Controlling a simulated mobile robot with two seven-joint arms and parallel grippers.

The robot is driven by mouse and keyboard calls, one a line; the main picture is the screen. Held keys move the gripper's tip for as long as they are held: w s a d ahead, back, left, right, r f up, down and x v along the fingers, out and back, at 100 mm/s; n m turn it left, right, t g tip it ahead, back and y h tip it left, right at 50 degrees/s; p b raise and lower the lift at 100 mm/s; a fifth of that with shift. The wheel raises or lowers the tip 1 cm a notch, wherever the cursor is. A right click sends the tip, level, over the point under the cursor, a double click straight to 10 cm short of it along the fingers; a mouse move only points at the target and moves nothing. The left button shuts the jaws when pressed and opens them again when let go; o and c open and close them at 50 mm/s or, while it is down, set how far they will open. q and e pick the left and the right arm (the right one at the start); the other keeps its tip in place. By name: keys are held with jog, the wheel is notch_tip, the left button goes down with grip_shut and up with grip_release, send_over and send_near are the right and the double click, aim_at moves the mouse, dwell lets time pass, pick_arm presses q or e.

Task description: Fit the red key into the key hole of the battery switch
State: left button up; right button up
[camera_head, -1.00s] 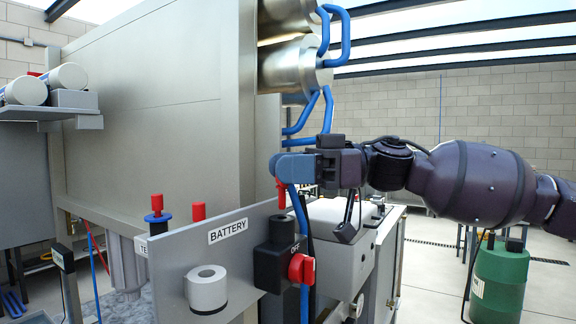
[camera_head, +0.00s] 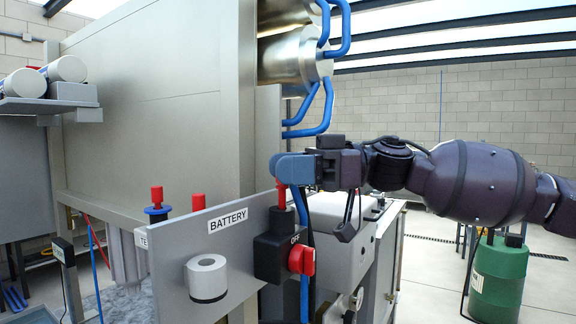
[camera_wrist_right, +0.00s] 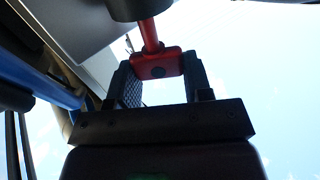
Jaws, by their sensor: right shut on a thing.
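The red key (camera_head: 282,197) hangs upright below the blue fingertips of my right gripper (camera_head: 284,168) in the head view. The gripper is shut on the key's flat head, which also shows between the fingers in the right wrist view (camera_wrist_right: 158,65). The battery switch (camera_head: 276,255) is a black box with a black cylinder (camera_head: 281,222) on top, right of the BATTERY label. The key's shank meets the cylinder's top in both views. How deep it sits in the key hole cannot be told. My left gripper is not in view.
A grey panel (camera_head: 170,270) carries a white round fitting (camera_head: 207,277) to the left. Other red-topped parts (camera_head: 157,196) stand behind it. Blue pipes (camera_head: 310,120) run behind my gripper.

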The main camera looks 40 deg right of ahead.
jog(key=shift+f+b, duration=0.3)
jog(key=shift+f, duration=0.7)
jog(key=shift+r, duration=0.1)
jog(key=shift+r+p, duration=1.1)
jog(key=shift+r, duration=0.15)
jog(key=shift+p, duration=0.5)
dwell(1.2)
jog(key=shift+f+b, duration=0.4)
jog(key=shift+f, duration=0.9)
dwell(0.3)
jog(key=o, duration=1)
jog(key=shift+s, duration=0.15)
jog(key=shift+c, duration=0.2)
